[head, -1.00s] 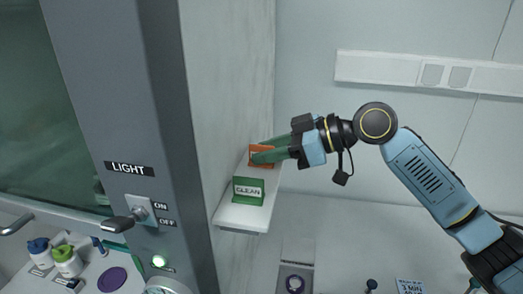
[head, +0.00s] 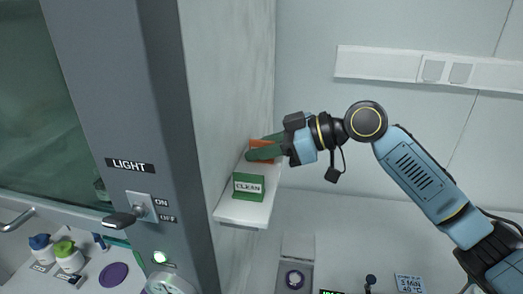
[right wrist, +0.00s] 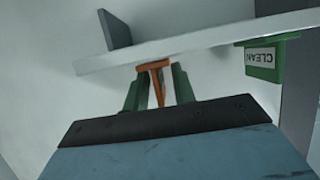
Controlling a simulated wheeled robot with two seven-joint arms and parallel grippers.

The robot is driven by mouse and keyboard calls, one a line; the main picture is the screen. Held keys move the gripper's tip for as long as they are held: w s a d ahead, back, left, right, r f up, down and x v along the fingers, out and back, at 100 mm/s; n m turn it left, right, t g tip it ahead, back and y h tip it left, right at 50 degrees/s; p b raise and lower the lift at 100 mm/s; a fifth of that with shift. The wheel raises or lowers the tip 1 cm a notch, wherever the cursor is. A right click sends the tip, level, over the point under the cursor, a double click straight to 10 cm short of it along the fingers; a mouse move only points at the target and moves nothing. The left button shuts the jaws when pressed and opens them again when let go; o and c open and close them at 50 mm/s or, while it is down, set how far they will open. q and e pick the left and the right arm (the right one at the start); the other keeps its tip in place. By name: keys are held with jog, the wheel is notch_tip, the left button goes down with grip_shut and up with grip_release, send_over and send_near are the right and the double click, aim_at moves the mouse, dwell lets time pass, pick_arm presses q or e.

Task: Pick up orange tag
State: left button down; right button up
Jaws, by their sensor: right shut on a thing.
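The orange tag (head: 261,143) is at the back of a small white shelf (head: 236,213) on the wall. My right gripper (head: 254,151) reaches in from the right, its green fingers shut on the tag and hiding much of it. In the right wrist view the tag (right wrist: 154,67) shows between the two green fingers (right wrist: 156,90), by the shelf (right wrist: 205,43). I cannot tell whether the tag still touches the shelf. My left gripper is not in view.
A green tag reading CLEAN (head: 248,181) stands on the shelf's front part, close to my gripper; it also shows in the right wrist view (right wrist: 262,71). A grey post with a LIGHT switch (head: 141,207) stands left of the shelf.

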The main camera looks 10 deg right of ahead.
jog(key=shift+d+r, duration=0.15)
jog(key=shift+r, duration=0.05)
jog(key=r+b, duration=0.1)
jog(key=r, duration=0.5)
jog(key=shift+s+d+r+b, duration=0.1)
jog(key=shift+d+r+b, duration=0.15)
jog(key=shift+b, duration=0.1)
jog(key=s+d+b, duration=0.2)
jog(key=s+d, duration=0.1)
jog(key=d, duration=0.5)
jog(key=s+d+b, duration=0.3)
jog(key=s+d, duration=0.1)
jog(key=d, duration=0.5)
jog(key=shift+s+d+f, duration=0.15)
jog(key=shift+s+d, duration=0.1)
jog(key=shift+d, duration=0.05)
